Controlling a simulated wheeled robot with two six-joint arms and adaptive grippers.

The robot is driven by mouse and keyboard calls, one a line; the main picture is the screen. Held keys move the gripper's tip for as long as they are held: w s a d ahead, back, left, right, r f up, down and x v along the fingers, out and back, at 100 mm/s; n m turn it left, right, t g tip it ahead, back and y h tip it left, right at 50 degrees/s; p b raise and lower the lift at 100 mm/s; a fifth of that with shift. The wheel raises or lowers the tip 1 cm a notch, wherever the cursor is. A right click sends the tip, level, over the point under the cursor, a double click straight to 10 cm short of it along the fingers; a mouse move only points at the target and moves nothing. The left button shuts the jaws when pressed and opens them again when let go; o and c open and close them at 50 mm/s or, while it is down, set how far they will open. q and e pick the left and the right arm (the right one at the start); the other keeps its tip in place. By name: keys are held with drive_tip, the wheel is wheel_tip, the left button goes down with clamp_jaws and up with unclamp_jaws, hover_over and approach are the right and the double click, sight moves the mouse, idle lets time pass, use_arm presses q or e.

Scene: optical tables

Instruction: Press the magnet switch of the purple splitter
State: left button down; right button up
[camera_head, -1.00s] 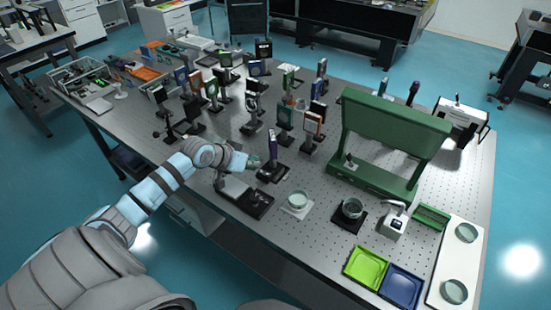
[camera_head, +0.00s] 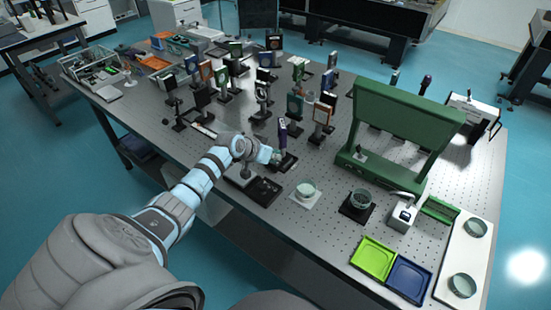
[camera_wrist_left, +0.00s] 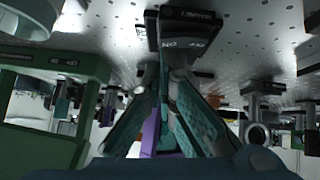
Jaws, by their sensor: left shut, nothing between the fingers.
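The purple splitter (camera_head: 282,130) stands upright on a black base (camera_head: 287,162) near the front edge of the optical table. My left gripper (camera_head: 275,157) is beside its lower part, close to the base. In the left wrist view, the shut teal-padded fingers (camera_wrist_left: 167,66) reach to the front of the black base (camera_wrist_left: 188,28), which carries white lettering and a dial marking. A strip of the purple splitter (camera_wrist_left: 150,130) shows between and behind the fingers. Whether the fingertips touch the base or its switch I cannot tell. My right gripper is not in view.
A black tray (camera_head: 264,190) lies just in front of the base. Several mounted optics stand behind. Glass dishes, including one on a white plate (camera_head: 305,190), and a large green frame (camera_head: 410,115) are to the right.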

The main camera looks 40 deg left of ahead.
use_arm(q)
drive_tip(key=shift+w+f, duration=0.2)
drive_tip(key=shift+w, duration=0.05)
drive_tip(key=shift+d+f, duration=0.3)
drive_tip(key=shift+f, duration=0.15)
drive_tip(key=shift+a, duration=0.15)
drive_tip(key=shift+a+r+b, duration=0.3)
drive_tip(key=shift+a+b, duration=0.05)
drive_tip(key=shift+a, duration=0.3)
